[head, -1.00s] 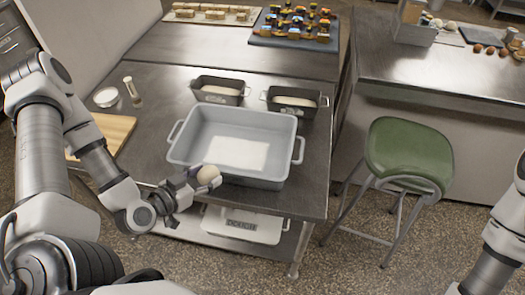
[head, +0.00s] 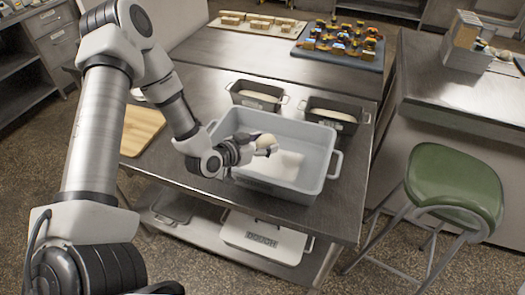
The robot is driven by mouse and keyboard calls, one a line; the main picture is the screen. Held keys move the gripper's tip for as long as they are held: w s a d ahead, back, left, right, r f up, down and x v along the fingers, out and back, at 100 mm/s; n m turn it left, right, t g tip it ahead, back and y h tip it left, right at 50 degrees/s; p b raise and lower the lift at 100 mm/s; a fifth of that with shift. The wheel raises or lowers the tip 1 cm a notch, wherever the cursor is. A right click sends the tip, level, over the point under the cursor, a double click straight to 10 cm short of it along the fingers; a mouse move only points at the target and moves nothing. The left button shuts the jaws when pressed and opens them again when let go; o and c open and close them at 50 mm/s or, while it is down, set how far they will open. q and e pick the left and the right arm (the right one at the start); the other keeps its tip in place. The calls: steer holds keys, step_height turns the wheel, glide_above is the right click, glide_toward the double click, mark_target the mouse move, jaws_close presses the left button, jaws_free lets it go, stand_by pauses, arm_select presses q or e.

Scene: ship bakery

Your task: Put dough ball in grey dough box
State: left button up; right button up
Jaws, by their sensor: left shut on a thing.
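The grey dough box (head: 328,160) is a wide open tub with side handles, standing on the metal table. A pale patch shows on its floor. My left gripper (head: 262,149) is shut on the round beige dough ball (head: 266,142). In the picture, gripper and ball overlap the box's opening, over its left and middle part. I cannot tell how high the ball is above the box floor. The fingers hide part of the ball. My right gripper is not in view.
Two dark loaf tins with dough, the left tin (head: 257,98) and the right tin (head: 333,116), stand behind the box. A wooden board (head: 143,130) lies left. A green stool (head: 455,185) stands right. A lidded white box (head: 262,240) is on the lower shelf.

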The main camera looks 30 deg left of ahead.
arm_select(q)
step_height(320, 180, down, 3)
steer(key=shift+s, duration=0.15)
steer(key=shift+a+f, duration=0.1)
steer(key=shift+f, duration=0.3)
steer(key=shift+f+b, duration=0.3)
steer(key=shift+b, duration=0.1)
steer(key=o, duration=0.9)
steer(key=shift+s, duration=0.1)
steer(key=shift+c, duration=0.2)
steer(key=o, duration=0.4)
steer(key=shift+c, duration=0.2)
